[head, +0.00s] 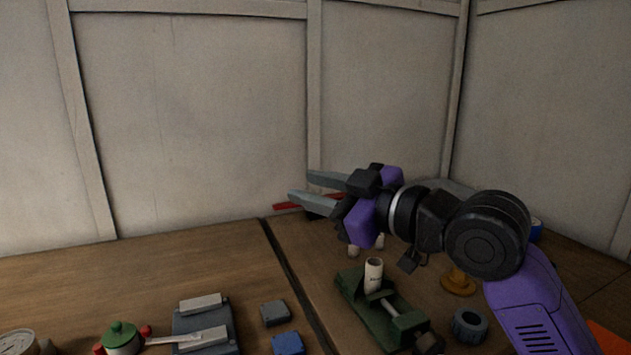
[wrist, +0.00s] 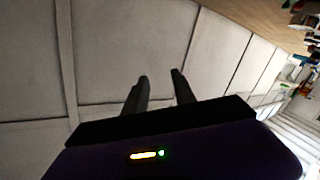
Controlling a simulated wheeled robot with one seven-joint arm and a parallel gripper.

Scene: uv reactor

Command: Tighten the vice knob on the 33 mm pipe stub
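A green vice (head: 378,312) sits on the workbench at lower right in the head view. A short pale pipe stub (head: 373,274) stands upright at the vice's jaws, with some dark marking on it. A dark knob (head: 430,343) shows at the vice's near right end. My gripper (head: 298,187) is raised above and behind the vice, pointing left, with its two grey fingers apart and nothing between them. In the wrist view the fingers (wrist: 158,82) are also apart and empty against the wall. The vice cannot be made out in the wrist view.
A dark ring (head: 469,326) and an orange-yellow piece (head: 458,282) lie right of the vice. Blue-grey blocks (head: 275,313), a grey plate fixture (head: 204,325) and a green-lidded pot (head: 122,338) stand left. A red-handled item (head: 290,206) lies behind. The left bench's back is clear.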

